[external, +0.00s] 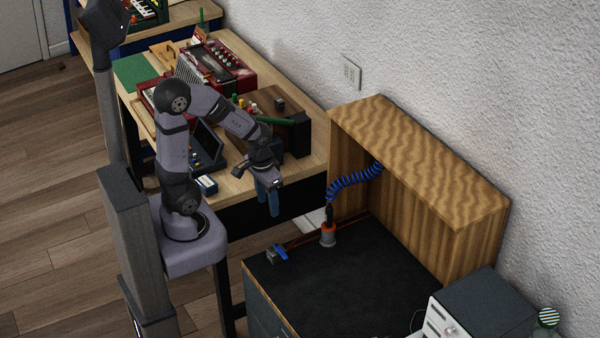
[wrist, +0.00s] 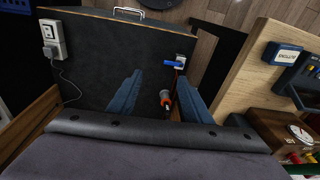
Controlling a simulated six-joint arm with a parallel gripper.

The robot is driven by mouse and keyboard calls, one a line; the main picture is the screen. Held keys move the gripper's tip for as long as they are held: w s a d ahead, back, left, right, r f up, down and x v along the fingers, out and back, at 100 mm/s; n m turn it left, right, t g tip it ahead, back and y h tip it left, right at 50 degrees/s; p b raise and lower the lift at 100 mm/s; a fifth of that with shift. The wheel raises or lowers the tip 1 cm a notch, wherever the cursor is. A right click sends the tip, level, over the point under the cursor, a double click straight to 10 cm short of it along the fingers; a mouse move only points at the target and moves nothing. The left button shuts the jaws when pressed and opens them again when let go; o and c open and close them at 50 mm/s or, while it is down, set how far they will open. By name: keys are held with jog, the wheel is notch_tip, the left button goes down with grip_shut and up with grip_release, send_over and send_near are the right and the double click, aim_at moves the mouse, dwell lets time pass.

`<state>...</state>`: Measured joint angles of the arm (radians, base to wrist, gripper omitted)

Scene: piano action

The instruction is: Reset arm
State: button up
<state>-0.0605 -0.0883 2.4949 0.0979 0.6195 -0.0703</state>
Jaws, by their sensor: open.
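My gripper (external: 268,205) hangs down past the front right corner of the wooden workbench, with its blue fingers pointing down. In the wrist view the two blue fingers (wrist: 162,82) stand apart with a gap between them, and nothing is held. The arm is bent at the elbow above the bench. Below and beyond the gripper is a dark-topped cabinet (external: 340,285). A dark tool in an orange-collared holder (external: 328,236) stands upright on it; it also shows between the fingers in the wrist view (wrist: 166,101), apart from them.
A small blue-handled fixture (external: 280,252) sits near the cabinet's left edge. A coiled blue cord (external: 354,179) runs from the tool area to a wooden hutch (external: 430,160). A white-fronted device (external: 440,322) stands at right. The workbench (external: 300,172) holds a red accordion (external: 215,65) and other items.

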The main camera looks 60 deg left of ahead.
jog(key=shift+m+g+h, duration=0.3)
jog(key=shift+g+h, duration=0.1)
jog(key=shift+g, duration=0.3)
jog(key=s+d, duration=0.2)
jog(key=s, duration=0.1)
jog(key=s+d, duration=0.1)
jog(key=shift+s+f, duration=0.3)
jog(key=shift+s, duration=0.05)
notch_tip(320, 180, up, 4)
jog(key=p, duration=0.3)
jog(key=shift+f, duration=0.25)
